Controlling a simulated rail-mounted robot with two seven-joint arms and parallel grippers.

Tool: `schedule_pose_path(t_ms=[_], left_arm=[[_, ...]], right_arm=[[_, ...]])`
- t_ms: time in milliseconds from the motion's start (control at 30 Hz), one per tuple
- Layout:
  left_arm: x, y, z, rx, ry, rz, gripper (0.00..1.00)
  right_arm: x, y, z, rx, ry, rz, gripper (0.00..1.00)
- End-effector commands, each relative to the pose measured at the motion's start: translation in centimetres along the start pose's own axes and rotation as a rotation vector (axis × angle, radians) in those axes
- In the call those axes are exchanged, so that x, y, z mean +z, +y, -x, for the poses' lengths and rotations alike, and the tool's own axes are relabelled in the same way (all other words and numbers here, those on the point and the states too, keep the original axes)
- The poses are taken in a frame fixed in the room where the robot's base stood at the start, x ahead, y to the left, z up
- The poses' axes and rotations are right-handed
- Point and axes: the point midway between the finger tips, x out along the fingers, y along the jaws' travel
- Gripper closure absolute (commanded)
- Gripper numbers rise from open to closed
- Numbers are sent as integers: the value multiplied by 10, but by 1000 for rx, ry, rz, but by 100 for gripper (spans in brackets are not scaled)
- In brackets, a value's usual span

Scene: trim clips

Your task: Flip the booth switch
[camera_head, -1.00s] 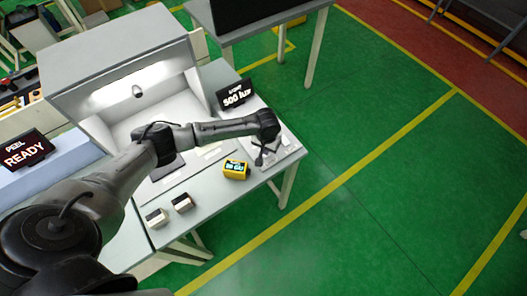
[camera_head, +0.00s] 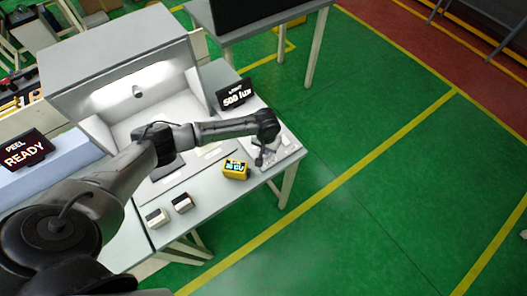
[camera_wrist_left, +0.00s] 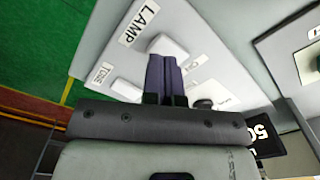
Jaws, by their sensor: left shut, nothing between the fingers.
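The light booth (camera_head: 120,60) stands on the table with its inside lit. A white switch panel (camera_head: 287,150) lies on the table to the right of the booth. In the left wrist view the panel (camera_wrist_left: 110,50) bears printed labels, among them LAMP, a white switch block (camera_wrist_left: 168,46), another white block (camera_wrist_left: 127,90) and a dark round knob (camera_wrist_left: 203,103). My left gripper (camera_head: 259,161) is over the panel, shut and empty. In the left wrist view its fingertips (camera_wrist_left: 165,62) overlap the edge of the upper switch block; I cannot tell whether they touch. My right gripper is not in view.
A display (camera_head: 235,94) reading 500 lux stands behind the panel. A yellow meter (camera_head: 235,170) sits close to the left. Two small blocks (camera_head: 157,217) (camera_head: 182,203) lie near the table's front edge. A READY display (camera_head: 25,150) is at far left. The green floor at right is clear.

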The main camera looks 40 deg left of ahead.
Motion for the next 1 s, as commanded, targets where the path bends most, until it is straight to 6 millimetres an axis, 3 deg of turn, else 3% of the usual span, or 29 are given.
schedule_pose_path(t_ms=[1000], left_arm=[[0,0,-8,0,-1,0,100]], right_arm=[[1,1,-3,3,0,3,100]])
